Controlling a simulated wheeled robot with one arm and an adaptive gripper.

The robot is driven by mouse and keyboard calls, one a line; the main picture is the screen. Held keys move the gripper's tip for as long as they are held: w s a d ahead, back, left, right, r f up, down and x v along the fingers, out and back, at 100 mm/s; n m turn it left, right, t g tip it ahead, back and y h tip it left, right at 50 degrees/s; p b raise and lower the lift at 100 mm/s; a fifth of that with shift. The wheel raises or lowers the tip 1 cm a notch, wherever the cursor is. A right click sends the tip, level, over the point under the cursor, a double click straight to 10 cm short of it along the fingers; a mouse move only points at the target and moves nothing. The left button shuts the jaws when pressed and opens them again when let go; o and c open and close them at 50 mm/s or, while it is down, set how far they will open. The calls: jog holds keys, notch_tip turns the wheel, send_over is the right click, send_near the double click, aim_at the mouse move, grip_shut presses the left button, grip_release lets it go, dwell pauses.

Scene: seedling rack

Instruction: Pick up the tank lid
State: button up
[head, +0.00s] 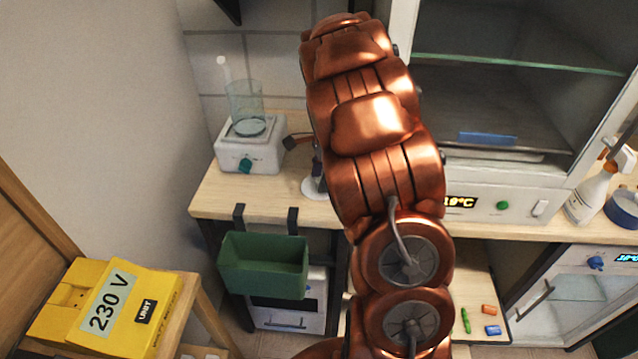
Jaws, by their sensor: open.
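I cannot pick out the tank lid for certain. A pale round disc (314,188) lies on the wooden worktop, partly hidden by my copper arm, with a dark upright part above it. I cannot tell whether it is the lid. A clear glass vessel (246,108) stands on a white device (250,155) with a green knob, left of my arm. A dark tip, which looks like part of my gripper (293,142), shows at the arm's left edge, just right of the white device. The rest of my gripper is hidden behind the arm, so what lies between its fingers is not visible.
A glass-fronted cabinet (500,105) stands right of my arm. A spray bottle (590,190) and blue bowl (622,207) are at far right. A green bin (263,265) hangs on the worktop's front. A yellow box (110,308) sits lower left.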

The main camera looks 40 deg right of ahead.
aim_at(319, 178)
jog(key=shift+f, duration=0.2)
grip_shut()
dwell(0.3)
notch_tip(319, 178, up, 18)
jog(key=p, duration=0.9)
jog(key=w+a+r+m+p, duration=0.2)
jog(key=w+a+r+m, duration=0.1)
jog(key=w, duration=0.7)
jog(key=w+a+r+m+p, duration=0.2)
jog(key=w+a+r, duration=0.3)
jog(key=w+r, duration=0.3)
jog(key=w+p, duration=0.1)
jog(key=w, duration=0.2)
jog(key=shift+a+r+m+t+h, duration=0.15)
jog(key=shift+r+m+t+h, duration=0.15)
jog(key=shift+m+t, duration=0.1)
